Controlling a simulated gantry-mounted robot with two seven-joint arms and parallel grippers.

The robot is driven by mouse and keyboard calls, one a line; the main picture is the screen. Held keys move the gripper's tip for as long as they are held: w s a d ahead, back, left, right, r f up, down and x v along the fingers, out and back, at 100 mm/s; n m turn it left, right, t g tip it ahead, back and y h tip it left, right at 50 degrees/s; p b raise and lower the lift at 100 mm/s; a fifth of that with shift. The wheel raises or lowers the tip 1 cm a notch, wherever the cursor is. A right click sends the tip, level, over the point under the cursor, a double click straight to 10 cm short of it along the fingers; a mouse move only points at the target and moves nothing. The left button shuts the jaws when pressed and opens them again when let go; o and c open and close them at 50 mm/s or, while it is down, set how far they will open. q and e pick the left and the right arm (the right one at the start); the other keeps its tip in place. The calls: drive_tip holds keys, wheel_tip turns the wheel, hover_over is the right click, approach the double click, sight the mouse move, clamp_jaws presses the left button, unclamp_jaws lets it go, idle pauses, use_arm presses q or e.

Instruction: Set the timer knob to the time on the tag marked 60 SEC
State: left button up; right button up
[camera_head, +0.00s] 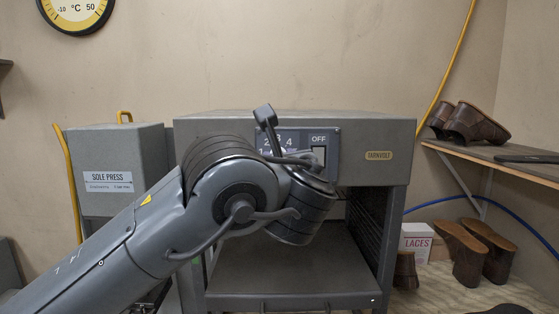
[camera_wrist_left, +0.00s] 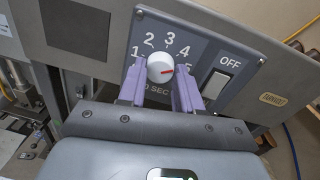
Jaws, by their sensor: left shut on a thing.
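The white timer knob (camera_wrist_left: 160,67) sits on a dark panel (camera_wrist_left: 215,52) with the numbers 1 to 4 readable around it; a 5 is mostly behind a finger. Its red mark points right, below the 4, towards the right-hand finger. My left gripper (camera_wrist_left: 160,84) has its two purple fingers on either side of the knob, shut on it. A "SEC" label (camera_wrist_left: 158,117) below the knob is partly hidden by my gripper, so its full number cannot be read. In the head view my left arm covers most of the panel (camera_head: 332,136). My right gripper is not in view.
A white OFF switch (camera_wrist_left: 222,83) is on the panel right of the knob. The grey machine (camera_head: 360,127) has an open bay below. A SOLE PRESS box (camera_head: 115,200) stands left. Shoes (camera_head: 472,122) lie on a right shelf, above a LACES box (camera_head: 416,235).

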use_arm(q)
drive_tip(key=m, duration=1.3)
drive_tip(key=shift+a+f+t, duration=0.1)
drive_tip(key=shift+t, duration=0.2)
idle(0.3)
drive_tip(key=o, duration=1)
